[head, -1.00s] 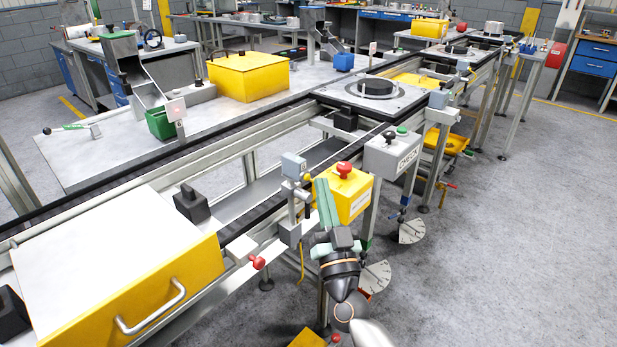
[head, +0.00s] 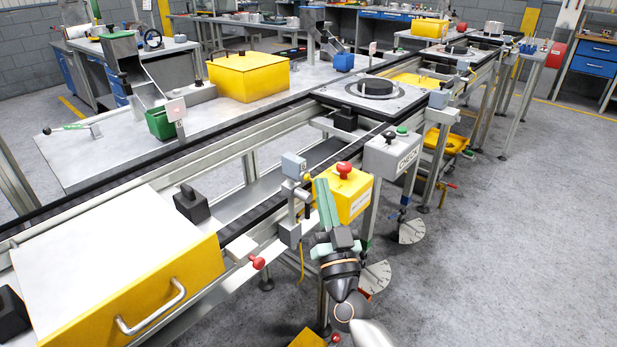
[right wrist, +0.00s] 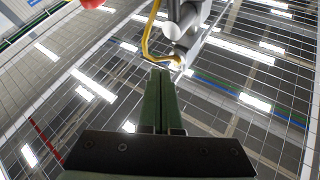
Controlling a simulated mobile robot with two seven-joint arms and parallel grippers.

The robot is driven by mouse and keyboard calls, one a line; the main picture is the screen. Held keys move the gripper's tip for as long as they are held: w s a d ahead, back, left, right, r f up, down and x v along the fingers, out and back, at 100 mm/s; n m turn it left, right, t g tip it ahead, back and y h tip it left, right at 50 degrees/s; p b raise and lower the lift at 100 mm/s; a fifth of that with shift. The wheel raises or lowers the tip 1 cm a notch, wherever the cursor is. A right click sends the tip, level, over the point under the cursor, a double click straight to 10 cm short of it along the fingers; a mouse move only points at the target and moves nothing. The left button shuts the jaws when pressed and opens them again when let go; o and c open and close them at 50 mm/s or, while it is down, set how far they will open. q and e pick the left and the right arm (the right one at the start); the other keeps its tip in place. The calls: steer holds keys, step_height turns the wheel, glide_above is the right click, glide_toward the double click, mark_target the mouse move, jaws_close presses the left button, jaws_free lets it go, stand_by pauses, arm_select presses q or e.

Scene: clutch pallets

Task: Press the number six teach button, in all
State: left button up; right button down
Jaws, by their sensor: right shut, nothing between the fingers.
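A small blue-grey sensor box (head: 292,164) stands on a post at the conveyor's front rail. It bears a small label whose digit is too small to read surely. A small yellow button (head: 308,178) shows at its lower right. My right gripper (head: 320,181) is shut and empty, with its green fingertips just right of this button; I cannot tell whether they touch. In the right wrist view the shut fingertips (right wrist: 160,71) lie just below a grey post assembly (right wrist: 186,28) with a yellow cable. My left gripper is not in view.
A yellow box with a red mushroom button (head: 343,169) stands close behind my right gripper. A grey box with a green button (head: 402,131) is farther right. A yellow-fronted case (head: 180,290) lies at front left. The floor on the right is clear.

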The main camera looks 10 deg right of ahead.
stand_by(0.4)
steer(key=shift+w+a, duration=0.25)
steer(key=shift+w, duration=0.1)
steer(key=shift+w+a, duration=0.3)
steer(key=shift+w, duration=0.1)
stand_by(0.7)
stand_by(0.3)
steer(key=shift+s+d+p, duration=0.55)
steer(key=shift+s+p, duration=0.05)
steer(key=shift+s, duration=0.15)
